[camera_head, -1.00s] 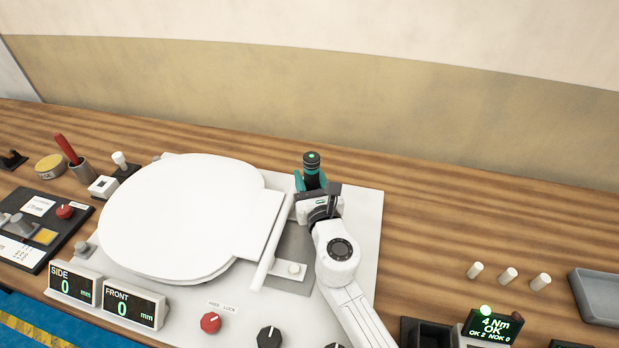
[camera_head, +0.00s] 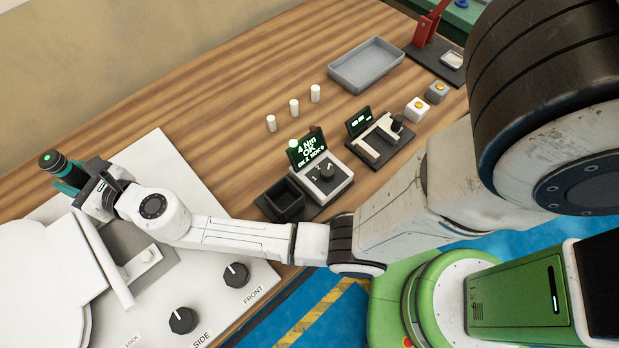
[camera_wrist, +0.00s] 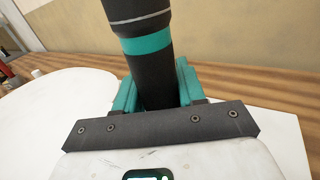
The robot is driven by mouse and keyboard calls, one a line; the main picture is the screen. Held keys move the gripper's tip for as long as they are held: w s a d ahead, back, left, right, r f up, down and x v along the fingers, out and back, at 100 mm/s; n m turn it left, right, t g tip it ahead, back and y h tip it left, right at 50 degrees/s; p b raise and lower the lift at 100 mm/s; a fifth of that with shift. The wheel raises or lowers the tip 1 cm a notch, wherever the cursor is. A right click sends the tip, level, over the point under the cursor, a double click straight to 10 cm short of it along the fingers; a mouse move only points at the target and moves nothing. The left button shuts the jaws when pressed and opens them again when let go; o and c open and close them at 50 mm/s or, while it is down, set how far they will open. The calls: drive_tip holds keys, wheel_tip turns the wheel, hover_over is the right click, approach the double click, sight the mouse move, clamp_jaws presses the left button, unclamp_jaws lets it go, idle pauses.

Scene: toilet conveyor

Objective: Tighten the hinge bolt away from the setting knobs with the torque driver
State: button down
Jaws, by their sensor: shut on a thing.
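My gripper (camera_head: 72,182) is shut on the torque driver (camera_head: 52,164), a black upright tool with a teal band. The driver (camera_wrist: 146,40) also fills the middle of the wrist view, between teal fingers. They are at the far end of the hinge side of the white toilet seat (camera_head: 40,275). The driver's tip and the far hinge bolt are hidden behind my gripper and arm. The near hinge's white block (camera_head: 148,256) is on the setting-knob side. The setting knobs are black, SIDE (camera_head: 183,320) and FRONT (camera_head: 236,275).
A torque display (camera_head: 308,147) reads 4 Nm, OK 2, NOK 0, with a green lamp lit. Beside it is an empty black holder (camera_head: 285,200). Several white pegs (camera_head: 294,107) and a grey tray (camera_head: 366,65) stand behind. Bare wood lies between.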

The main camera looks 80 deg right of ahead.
drive_tip(key=shift+r+p, duration=2.35)
drive_tip(key=shift+r, duration=0.3)
drive_tip(key=shift+f, duration=0.1)
